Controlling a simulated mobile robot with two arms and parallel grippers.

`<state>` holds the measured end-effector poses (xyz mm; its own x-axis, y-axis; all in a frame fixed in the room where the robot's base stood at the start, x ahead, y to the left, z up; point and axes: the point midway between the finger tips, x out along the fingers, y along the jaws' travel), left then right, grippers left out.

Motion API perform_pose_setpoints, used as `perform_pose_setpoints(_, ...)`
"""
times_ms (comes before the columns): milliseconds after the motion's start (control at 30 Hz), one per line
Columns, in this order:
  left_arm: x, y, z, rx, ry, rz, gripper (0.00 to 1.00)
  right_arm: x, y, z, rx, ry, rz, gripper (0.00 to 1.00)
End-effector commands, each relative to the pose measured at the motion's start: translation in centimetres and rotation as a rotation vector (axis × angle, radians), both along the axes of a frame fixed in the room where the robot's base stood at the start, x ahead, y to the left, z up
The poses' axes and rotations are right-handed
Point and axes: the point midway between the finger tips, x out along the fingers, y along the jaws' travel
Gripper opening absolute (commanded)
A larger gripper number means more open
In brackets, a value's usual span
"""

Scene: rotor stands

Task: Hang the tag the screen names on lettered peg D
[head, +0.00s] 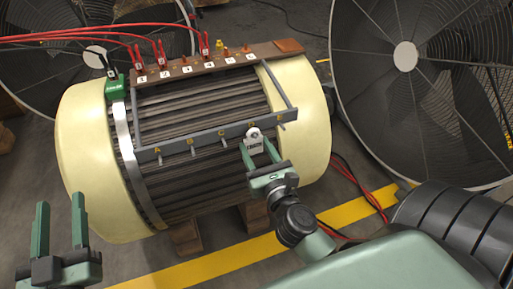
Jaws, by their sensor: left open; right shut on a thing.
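A white tag (254,141) with dark lettering, too small to read surely, is at the grey peg rail (205,139) on the front of the cream motor. My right gripper (256,151) is shut on this tag, which stands upright between its fingers. The rail bears several short pegs with small yellow letters, too small to read surely. The tag overlaps the rail right of the middle; I cannot tell whether a peg passes through its hole. My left gripper (60,208) is open and empty at the lower left, apart from the motor. No readable screen shows.
The cream motor (85,150) fills the middle. Large fans stand at the right (372,60) and back left (40,55). Yellow floor tape (225,262) runs in front.

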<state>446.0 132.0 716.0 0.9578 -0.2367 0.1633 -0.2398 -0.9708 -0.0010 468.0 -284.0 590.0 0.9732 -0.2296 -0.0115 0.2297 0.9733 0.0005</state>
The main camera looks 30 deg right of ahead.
Motion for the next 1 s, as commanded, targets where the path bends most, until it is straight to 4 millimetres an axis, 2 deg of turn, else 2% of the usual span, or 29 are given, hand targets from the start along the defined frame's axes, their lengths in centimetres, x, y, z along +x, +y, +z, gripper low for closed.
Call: perform_pose_setpoints(1000,-0.09,-0.09,0.36,-0.007,-0.026,-0.002,0.46,-0.03,0.01,-0.52,0.002,0.003,0.000,0.24)
